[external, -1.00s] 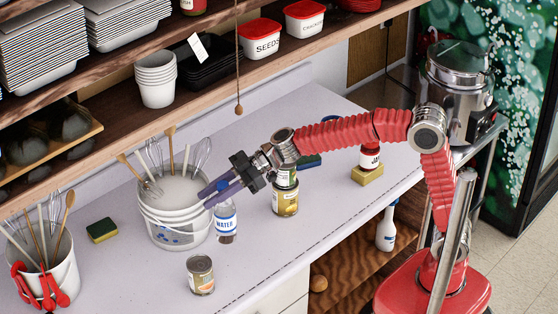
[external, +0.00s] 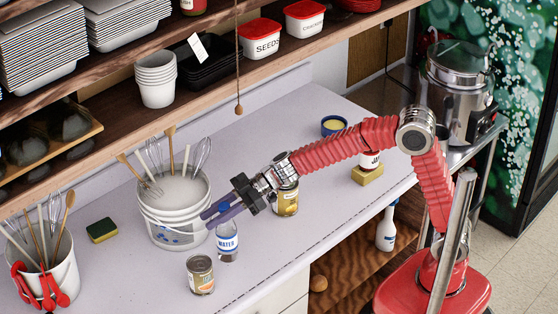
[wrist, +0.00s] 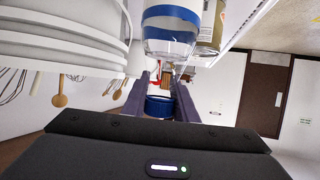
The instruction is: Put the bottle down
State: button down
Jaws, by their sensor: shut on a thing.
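The water bottle (external: 228,241) is clear with a white-and-blue label and a blue cap. It is roughly upright at the counter (external: 255,275), just right of the white bucket (external: 180,228); I cannot tell whether its base touches the counter. My gripper (external: 219,211) is shut on the bottle's top, by the cap. In the wrist view, the bottle (wrist: 170,32) appears upside down, with its blue cap (wrist: 159,106) between my fingers (wrist: 160,100).
An open-topped bucket holds whisks and spoons. A tin can (external: 200,275) stands just in front-left of the bottle. A yellow can (external: 286,200) stands to the right, partly behind my arm. A sponge (external: 102,230) lies left.

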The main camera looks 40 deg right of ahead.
jog(key=shift+f, duration=0.3)
jog(key=c, duration=1.4)
grip_release()
jog(key=shift+c, duration=0.2)
jog(key=shift+s+d, duration=0.1)
jog(key=shift+d, duration=0.2)
jog(key=v, duration=1.1)
jog(key=shift+d, duration=0.2)
jog(key=shift+r, duration=0.25)
